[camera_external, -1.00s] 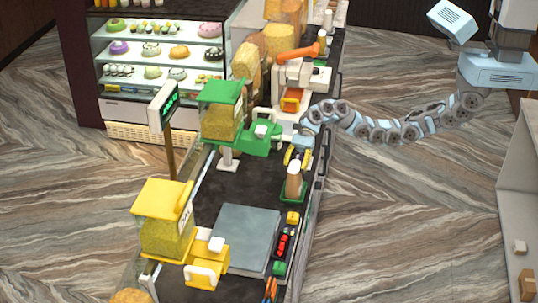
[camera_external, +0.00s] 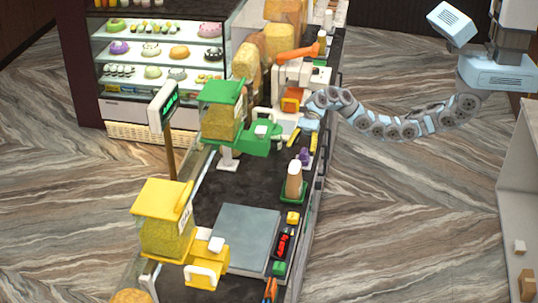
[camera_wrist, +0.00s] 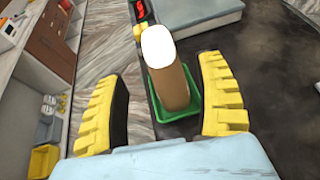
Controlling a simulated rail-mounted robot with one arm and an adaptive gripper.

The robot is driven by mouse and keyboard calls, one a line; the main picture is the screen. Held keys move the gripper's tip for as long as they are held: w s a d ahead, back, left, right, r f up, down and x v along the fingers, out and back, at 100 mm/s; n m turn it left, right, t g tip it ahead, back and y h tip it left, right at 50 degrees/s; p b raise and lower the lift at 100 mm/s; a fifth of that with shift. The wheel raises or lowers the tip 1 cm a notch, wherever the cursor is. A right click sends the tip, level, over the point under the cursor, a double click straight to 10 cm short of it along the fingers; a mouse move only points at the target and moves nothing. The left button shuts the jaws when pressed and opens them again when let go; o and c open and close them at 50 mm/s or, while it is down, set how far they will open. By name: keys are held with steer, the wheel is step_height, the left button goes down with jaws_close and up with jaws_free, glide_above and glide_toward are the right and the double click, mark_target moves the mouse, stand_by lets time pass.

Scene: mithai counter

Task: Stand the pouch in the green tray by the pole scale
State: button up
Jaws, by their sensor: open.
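The pouch (camera_external: 293,183), brown with a white top, stands roughly upright in the small green tray (camera_external: 283,199) at the counter's right edge. In the wrist view the pouch (camera_wrist: 173,88) sits inside the rim of the green tray (camera_wrist: 196,122). The pole scale's grey platform (camera_external: 247,238) lies in front of the tray, and its display (camera_external: 163,105) is on a pole at left. My gripper (camera_external: 304,138) is open and empty, behind and above the pouch. Its yellow fingers (camera_wrist: 160,78) show either side of the pouch in the wrist view, apart from it.
A small purple item (camera_external: 304,157) stands just behind the tray. A green dispenser (camera_external: 222,115) and a yellow one (camera_external: 165,225) stand on the left side. A small yellow block (camera_external: 292,217) and a black tray with red items (camera_external: 283,243) line the right edge.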

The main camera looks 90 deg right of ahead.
steer(key=v, duration=0.4)
steer(key=shift+d, duration=0.2)
